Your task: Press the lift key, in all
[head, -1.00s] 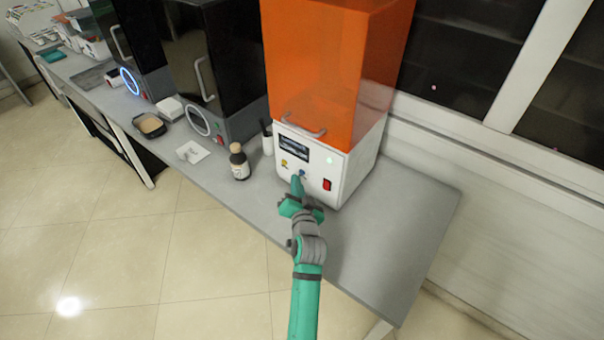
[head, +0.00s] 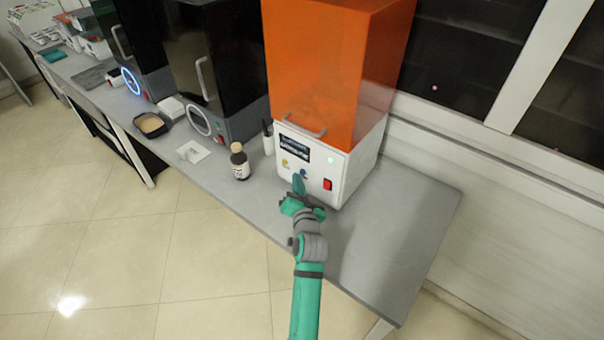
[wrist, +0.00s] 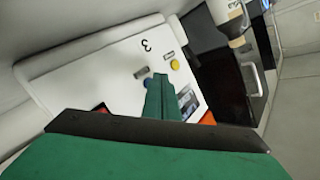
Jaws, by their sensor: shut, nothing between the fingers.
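The machine (head: 345,180) has a white front panel and an orange hood. Its panel carries a yellow button (head: 285,163), a blue button (head: 303,173), a red switch (head: 327,184) and a dark screen (head: 294,149) with pale text too small to read. I cannot read which button is the lift key. My gripper (head: 298,184) is shut and empty, its tips just in front of the panel, below the blue button. In the wrist view the closed fingers (wrist: 160,95) point at the panel (wrist: 90,72), between the red switch (wrist: 101,107) and the yellow button (wrist: 175,64). Contact cannot be told.
A brown bottle (head: 239,162) stands on the grey bench (head: 400,235) left of the machine. Darker machines (head: 215,70) stand further left, with a shallow tray (head: 150,124) near them. The bench right of the machine is clear.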

